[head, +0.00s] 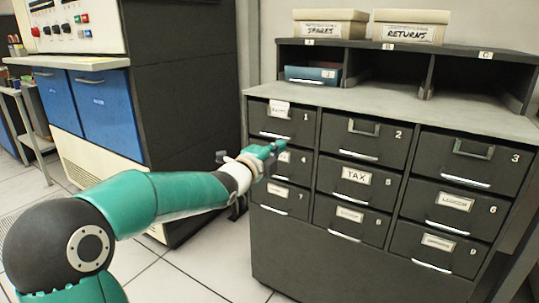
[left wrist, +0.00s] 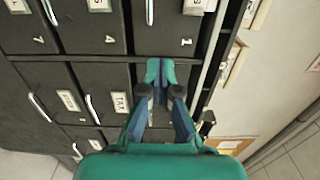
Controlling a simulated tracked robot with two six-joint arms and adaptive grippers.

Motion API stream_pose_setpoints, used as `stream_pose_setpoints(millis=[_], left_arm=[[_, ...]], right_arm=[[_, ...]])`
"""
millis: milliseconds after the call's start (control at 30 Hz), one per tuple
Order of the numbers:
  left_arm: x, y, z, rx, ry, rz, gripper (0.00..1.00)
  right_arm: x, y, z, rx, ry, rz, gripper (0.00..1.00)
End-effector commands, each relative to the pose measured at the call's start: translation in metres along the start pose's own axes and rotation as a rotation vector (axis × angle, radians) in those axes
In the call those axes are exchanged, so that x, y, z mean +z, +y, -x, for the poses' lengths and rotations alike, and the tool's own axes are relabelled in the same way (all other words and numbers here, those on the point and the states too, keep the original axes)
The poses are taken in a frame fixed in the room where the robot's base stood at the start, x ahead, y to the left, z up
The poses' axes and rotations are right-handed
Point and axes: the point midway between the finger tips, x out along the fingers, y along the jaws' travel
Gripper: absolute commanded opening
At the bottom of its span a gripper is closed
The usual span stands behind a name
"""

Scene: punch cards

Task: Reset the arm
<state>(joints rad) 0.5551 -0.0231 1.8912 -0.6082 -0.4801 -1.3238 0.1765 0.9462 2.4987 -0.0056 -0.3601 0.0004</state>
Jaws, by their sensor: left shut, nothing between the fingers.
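My left arm (head: 150,203) is green, grey and white and reaches in from the left of the head view. It is stretched toward the dark drawer cabinet (head: 350,258). My left gripper (head: 275,149) is shut and empty in front of the cabinet's left column, near drawer 1 (head: 270,124) and the drawer below it. In the left wrist view its fingertips (left wrist: 160,68) are together over the dark drawer fronts, with drawer 1 (left wrist: 155,43) just beyond them. I cannot tell whether they touch the cabinet. My right gripper is not in view.
The cabinet's numbered drawers look shut. Its open shelf holds a blue box (head: 313,74); labelled boxes SPARES (head: 330,22) and RETURNS (head: 408,26) stand on top. A console with blue panels (head: 106,108) stands left. Tiled floor (head: 190,280) shows between them.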

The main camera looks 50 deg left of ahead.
Motion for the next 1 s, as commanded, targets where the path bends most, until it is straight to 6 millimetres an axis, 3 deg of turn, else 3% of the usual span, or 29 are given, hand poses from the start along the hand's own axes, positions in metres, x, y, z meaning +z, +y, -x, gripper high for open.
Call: stream_pose_setpoints(millis=[100,267,467,567,667,767,867,1000], left_arm=[[0.001,0.000,0.019,0.001,-0.001,0.000,0.00],[0.000,0.000,0.030,0.001,0.000,0.000,0.00],[-0.006,0.001,0.031,0.001,0.013,0.002,0.00],[-0.021,0.017,0.021,0.027,0.047,0.015,0.00],[-0.048,0.050,0.005,0.086,0.102,0.038,0.00],[-0.085,0.102,-0.008,0.179,0.172,0.074,0.00],[-0.128,0.165,-0.011,0.301,0.237,0.129,0.00],[-0.188,0.255,0.004,0.500,0.298,0.245,0.00]], right_arm=[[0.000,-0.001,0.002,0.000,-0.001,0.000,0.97],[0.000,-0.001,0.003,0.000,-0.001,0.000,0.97],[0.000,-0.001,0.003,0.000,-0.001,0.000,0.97],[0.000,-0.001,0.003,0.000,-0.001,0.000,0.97],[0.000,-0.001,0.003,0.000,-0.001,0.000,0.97],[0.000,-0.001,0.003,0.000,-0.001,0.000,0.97],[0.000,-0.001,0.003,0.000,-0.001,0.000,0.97],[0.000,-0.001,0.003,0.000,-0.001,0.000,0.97]])
